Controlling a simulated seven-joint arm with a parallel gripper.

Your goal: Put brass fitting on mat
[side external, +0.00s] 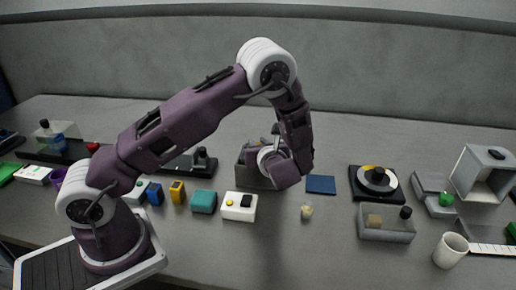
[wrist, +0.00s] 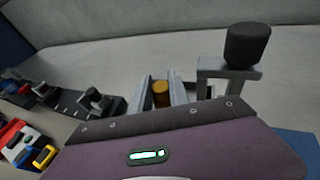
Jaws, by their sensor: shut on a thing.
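The brass fitting (wrist: 161,93) is a small golden-brown cylinder in the wrist view. My gripper (wrist: 162,88) is shut on it, with one grey finger on each side. In the side external view my gripper (side external: 262,148) is turned away behind its purple wrist, so the fitting is mostly hidden there. A flat dark-blue square mat (side external: 320,184) lies on the table just to the right of my wrist. A blue patch, apparently the mat (wrist: 300,146), shows at the lower right of the wrist view.
A grey box (side external: 246,178) stands right by my gripper, partly hidden. A black knob (wrist: 248,44) on a grey bracket rises close to my fingers at right.

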